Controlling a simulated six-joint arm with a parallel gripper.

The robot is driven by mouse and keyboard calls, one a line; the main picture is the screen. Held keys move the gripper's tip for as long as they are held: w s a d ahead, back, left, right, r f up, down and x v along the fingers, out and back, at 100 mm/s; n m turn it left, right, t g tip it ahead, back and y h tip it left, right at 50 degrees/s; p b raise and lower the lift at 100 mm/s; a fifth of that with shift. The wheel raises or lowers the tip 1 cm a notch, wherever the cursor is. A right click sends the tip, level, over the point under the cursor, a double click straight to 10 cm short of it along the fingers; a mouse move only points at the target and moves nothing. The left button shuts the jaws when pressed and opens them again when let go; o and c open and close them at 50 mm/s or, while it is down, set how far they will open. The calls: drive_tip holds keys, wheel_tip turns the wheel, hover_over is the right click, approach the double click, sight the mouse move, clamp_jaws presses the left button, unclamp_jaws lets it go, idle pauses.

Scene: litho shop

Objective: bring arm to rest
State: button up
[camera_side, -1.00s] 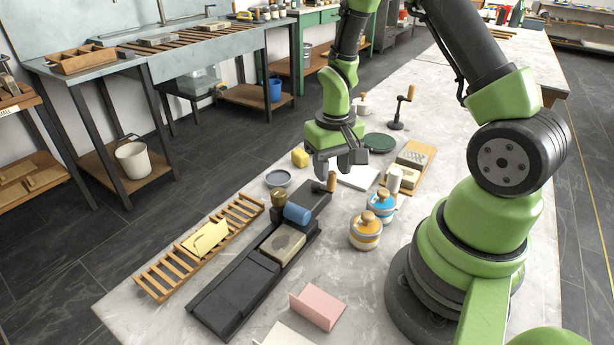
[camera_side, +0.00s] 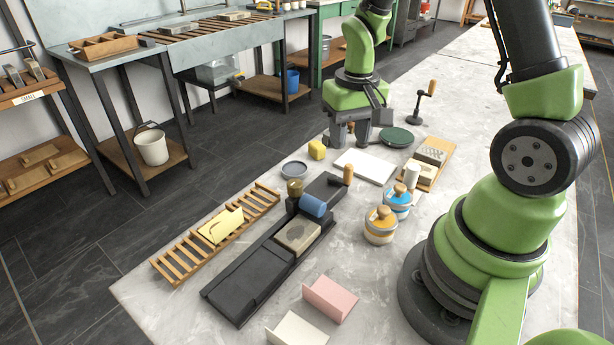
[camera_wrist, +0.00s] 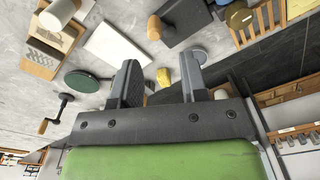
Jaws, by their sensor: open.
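My gripper (camera_side: 348,140) is open, with its fingers pointing down over the far part of the bench (camera_side: 180,312). In the wrist view my gripper (camera_wrist: 160,75) shows two spread fingers with nothing held between them. A white sheet or slab (camera_side: 364,167) lies in front of the gripper. A green round disc (camera_side: 397,137) is to its right.
A black press bed (camera_side: 236,285) carries a stone (camera_side: 298,235) and a blue roller (camera_side: 312,206). A slatted wooden rack (camera_side: 175,270) holds a yellow sheet. Two lidded jars (camera_side: 380,225) (camera_side: 398,200) and a hand crank (camera_side: 421,104) stand on the right.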

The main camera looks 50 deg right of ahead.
drive_tip(key=s+a+r+n+t+y, duration=0.1)
drive_tip(key=s+a+r+t, duration=0.2)
drive_tip(key=s+a+r, duration=0.2)
drive_tip(key=s+a+r+n+t+y, duration=0.1)
drive_tip(key=s+a+r+t, duration=0.2)
drive_tip(key=r, duration=0.9)
drive_tip(key=shift+s+a+r+t, duration=0.25)
drive_tip(key=shift+s+a+t, duration=0.15)
drive_tip(key=shift+s+a, duration=1.25)
